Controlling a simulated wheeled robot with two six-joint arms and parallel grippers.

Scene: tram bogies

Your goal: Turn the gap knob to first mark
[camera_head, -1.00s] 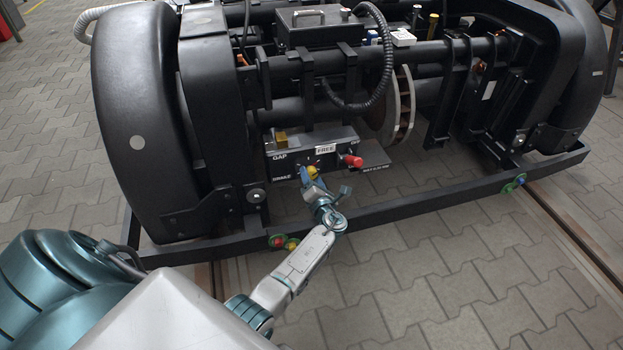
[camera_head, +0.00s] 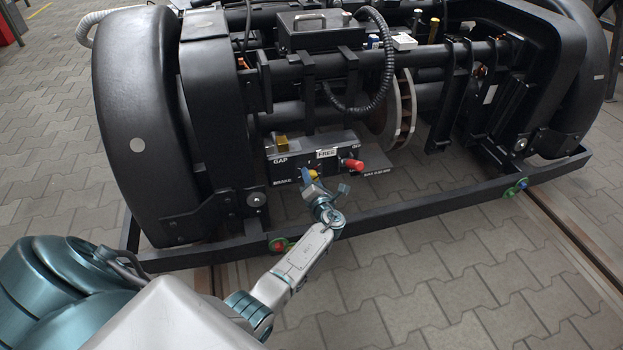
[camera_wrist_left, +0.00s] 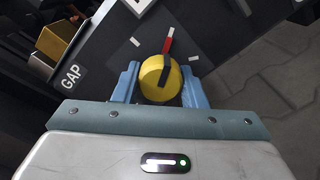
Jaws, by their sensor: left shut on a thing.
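The gap knob is round and yellow with a black bar across it and shows in the left wrist view (camera_wrist_left: 153,80). Its red pointer with a white tip (camera_wrist_left: 169,40) points up and slightly right, between two white marks: one up-left (camera_wrist_left: 135,42), one right (camera_wrist_left: 193,58). My left gripper (camera_wrist_left: 160,88) is shut on the knob, a blue finger on each side. In the head view the gripper (camera_head: 309,178) meets the knob (camera_head: 313,174) at the front of the control box (camera_head: 285,174), partly covering it. My right gripper is not in view.
A red knob (camera_head: 352,164) sticks out right of the gap knob, and a yellow block (camera_head: 282,143) sits at the box's upper left. A "GAP" label (camera_wrist_left: 71,76) is beside the knob. The black frame bar (camera_head: 420,206) runs in front, low down.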

